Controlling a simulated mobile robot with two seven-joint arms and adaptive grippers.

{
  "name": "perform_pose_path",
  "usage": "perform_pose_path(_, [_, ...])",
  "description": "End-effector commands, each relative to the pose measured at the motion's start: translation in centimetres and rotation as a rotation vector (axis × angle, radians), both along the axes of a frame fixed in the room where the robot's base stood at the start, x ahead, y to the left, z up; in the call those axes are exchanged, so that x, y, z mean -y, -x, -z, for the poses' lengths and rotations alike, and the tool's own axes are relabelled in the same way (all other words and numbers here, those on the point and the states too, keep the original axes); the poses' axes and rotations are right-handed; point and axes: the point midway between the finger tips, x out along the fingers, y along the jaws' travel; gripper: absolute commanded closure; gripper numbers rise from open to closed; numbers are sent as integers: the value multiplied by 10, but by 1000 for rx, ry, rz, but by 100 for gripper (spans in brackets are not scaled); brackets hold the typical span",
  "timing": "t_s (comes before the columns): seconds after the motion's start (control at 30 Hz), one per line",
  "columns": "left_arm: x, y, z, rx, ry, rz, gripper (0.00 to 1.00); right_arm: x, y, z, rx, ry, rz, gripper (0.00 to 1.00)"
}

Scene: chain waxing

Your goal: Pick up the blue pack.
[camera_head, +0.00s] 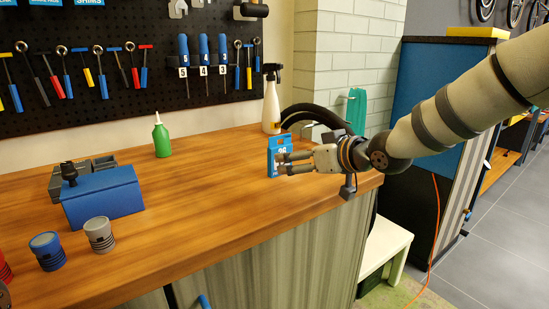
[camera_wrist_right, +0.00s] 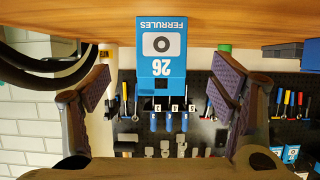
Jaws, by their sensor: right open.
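The blue pack (camera_head: 273,157) stands upright near the right end of the wooden workbench. In the right wrist view the pack (camera_wrist_right: 161,62) appears upside down, with "FERRULES" and "26" on its blue and white face. My right gripper (camera_head: 283,163) reaches in from the right, its fingertips at the pack in the head view and partly covering it. In the wrist view the right gripper (camera_wrist_right: 162,88) is open, with one finger on each side of the pack and visible gaps between. My left gripper is in neither view.
A white spray bottle (camera_head: 271,104) and a black curved tube (camera_head: 315,115) stand behind the pack. A green bottle (camera_head: 161,137), a blue box (camera_head: 103,197) and small cans (camera_head: 99,234) are to the left. The bench middle (camera_head: 205,190) is clear.

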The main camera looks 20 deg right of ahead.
Motion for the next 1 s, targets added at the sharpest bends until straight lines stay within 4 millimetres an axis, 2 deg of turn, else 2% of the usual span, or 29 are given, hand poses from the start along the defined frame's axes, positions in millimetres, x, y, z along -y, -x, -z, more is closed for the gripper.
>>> perform_pose_path(0.03, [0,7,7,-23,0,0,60,-3,-10,16,-12,1,-1,22])
perform_pose_path(0.17, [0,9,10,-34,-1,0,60,-9,-24,18,-9,1,0,22])
perform_pose_path(0.4, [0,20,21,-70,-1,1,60,-23,-61,36,-10,0,-1,22])
perform_pose_path(0.5, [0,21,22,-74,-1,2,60,-26,-67,36,-6,-1,-1,22])
perform_pose_path(0.67, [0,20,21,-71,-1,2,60,-27,-67,32,-2,-1,-1,22])
perform_pose_path(0.7, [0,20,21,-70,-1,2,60,-27,-67,32,-2,-1,-1,24])
perform_pose_path(0.77, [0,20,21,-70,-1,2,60,-27,-67,32,-2,-1,-1,38])
perform_pose_path(0.9, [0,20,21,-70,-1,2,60,-27,-67,32,-2,-1,-1,69])
perform_pose_path(0.93, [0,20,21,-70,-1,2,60,-27,-67,33,-3,0,-1,73])
perform_pose_path(1.0, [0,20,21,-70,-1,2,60,-26,-67,33,-2,-1,-1,73])
